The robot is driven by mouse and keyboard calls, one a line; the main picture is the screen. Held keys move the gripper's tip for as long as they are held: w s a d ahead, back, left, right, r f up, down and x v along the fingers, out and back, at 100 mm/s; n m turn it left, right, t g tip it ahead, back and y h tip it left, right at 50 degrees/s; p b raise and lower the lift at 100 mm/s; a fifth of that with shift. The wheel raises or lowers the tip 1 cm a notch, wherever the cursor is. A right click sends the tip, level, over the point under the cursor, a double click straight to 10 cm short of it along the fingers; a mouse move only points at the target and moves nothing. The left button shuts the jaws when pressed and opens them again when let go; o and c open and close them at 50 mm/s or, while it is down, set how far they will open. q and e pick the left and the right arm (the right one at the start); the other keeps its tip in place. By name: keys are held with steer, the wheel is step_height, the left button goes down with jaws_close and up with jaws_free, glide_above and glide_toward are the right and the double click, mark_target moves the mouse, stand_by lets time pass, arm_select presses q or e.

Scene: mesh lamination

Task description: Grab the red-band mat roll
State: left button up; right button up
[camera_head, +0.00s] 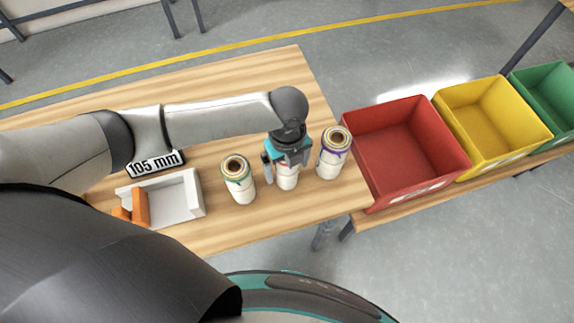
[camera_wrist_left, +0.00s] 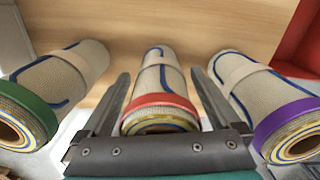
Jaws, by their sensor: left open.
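The red-band mat roll (camera_head: 288,180) stands upright on the wooden table, between two other rolls. In the left wrist view its red band (camera_wrist_left: 160,101) and beige woven body with a blue line show between the fingers. My left gripper (camera_head: 287,163) is open, with one finger on each side of the roll; I cannot tell whether either finger touches it. In the left wrist view the open fingers (camera_wrist_left: 160,95) run along both sides of the roll. In the head view the gripper hides the roll's top. My right gripper is not in view.
A green-band roll (camera_head: 239,182) stands close on the left and a purple-band roll (camera_head: 332,158) close on the right. A white holder (camera_head: 180,197) with an orange part (camera_head: 140,207) lies further left. Red (camera_head: 408,190), yellow (camera_head: 497,139) and green (camera_head: 556,85) bins stand on the right.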

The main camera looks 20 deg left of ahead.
arm_select(q)
steer(key=shift+f, duration=0.15)
jaws_close()
stand_by(0.7)
